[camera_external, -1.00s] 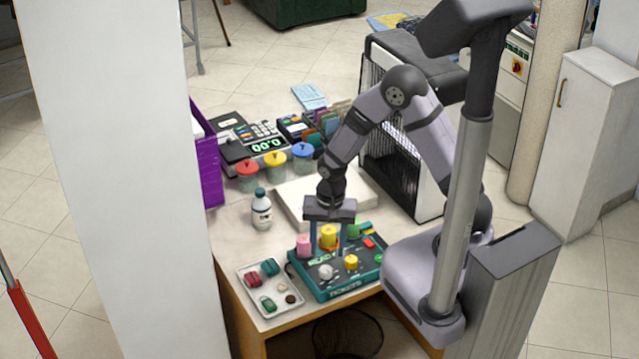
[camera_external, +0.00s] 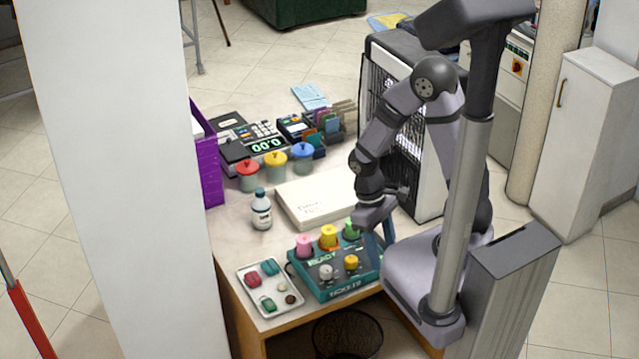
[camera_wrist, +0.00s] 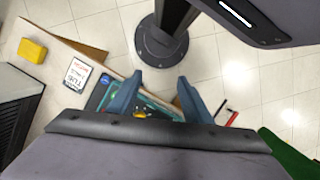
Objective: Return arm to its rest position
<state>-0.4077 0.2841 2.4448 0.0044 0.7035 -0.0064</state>
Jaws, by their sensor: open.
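My gripper (camera_external: 377,244) is open and empty, with its blue-grey fingers pointing down at the right end of the teal control box (camera_external: 335,281). In the wrist view my gripper (camera_wrist: 155,88) shows its two fingers spread apart with nothing held between them. Part of the teal box (camera_wrist: 150,104) shows beyond the fingers. My arm is bent, with the wrist held close to its base. The box carries pink (camera_external: 304,245), yellow (camera_external: 328,236) and green (camera_external: 350,227) knobs along its back and a lit READY display.
A white box (camera_external: 316,203) lies behind the control box. A small tray (camera_external: 271,309) with coloured pieces is at front left. A bottle (camera_external: 261,209) and three lidded jars stand farther back. A black-and-white machine (camera_external: 425,150) stands behind my arm.

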